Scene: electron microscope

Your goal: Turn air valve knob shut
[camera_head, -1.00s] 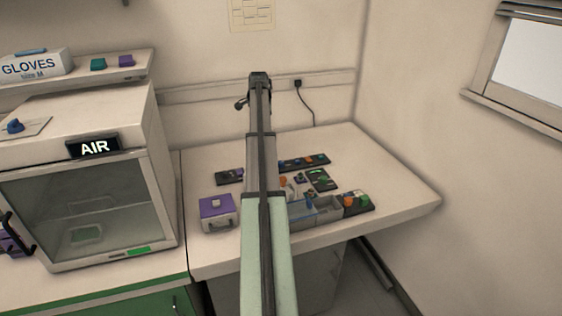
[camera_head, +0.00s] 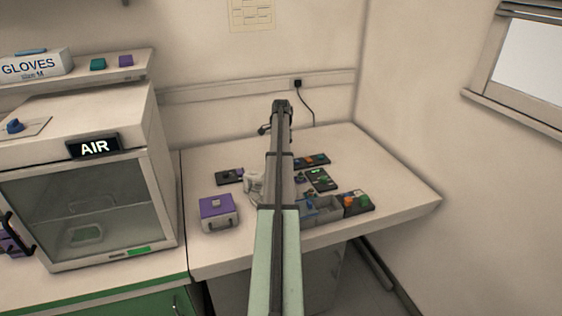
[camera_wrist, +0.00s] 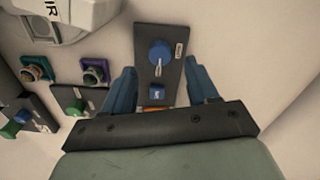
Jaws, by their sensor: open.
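In the wrist view, a round blue knob (camera_wrist: 159,52) sits on a dark panel (camera_wrist: 146,34), with small white labels by it too small to read. My gripper (camera_wrist: 159,66) is open, its blue fingers to the left and right of the panel, and nothing is held. A small blue block (camera_wrist: 157,92) lies below the knob. I cannot tell whether the fingers touch the panel. In the head view my arm hides the gripper over the desk.
The wrist view shows a white device (camera_wrist: 75,20) with partly cut-off lettering and green and purple connectors at left. On the desk (camera_head: 390,180) are a purple-topped box (camera_head: 217,207), a grey tray (camera_head: 322,212) and several dark panels. The desk's right side is clear.

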